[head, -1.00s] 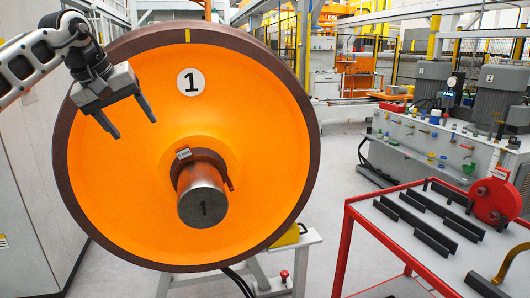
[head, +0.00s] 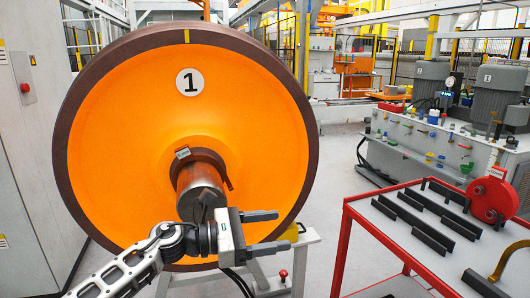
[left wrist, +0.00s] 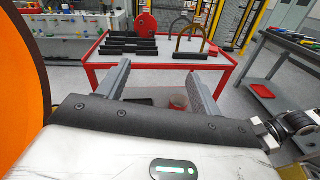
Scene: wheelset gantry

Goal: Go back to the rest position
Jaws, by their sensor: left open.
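My left gripper (head: 277,231) is low in front of the wheel, pointing right, with its two fingers apart and nothing between them. It also shows open and empty in the left wrist view (left wrist: 158,72), facing the red table. The wheel (head: 120,140) is a large orange disc with a dark brown rim and a "1" plate. Its steel axle end (head: 198,180) carries a dark ring (head: 216,160) with a small tag. My left wrist hides the lower part of the axle end. My right gripper is in neither view.
A red table (head: 378,232) at the right holds several dark bars (head: 398,210), a red round part (head: 490,200) and an arch-shaped part (head: 512,258). Grey floor is free between wheel and table. A grey cabinet (head: 28,200) stands at the left.

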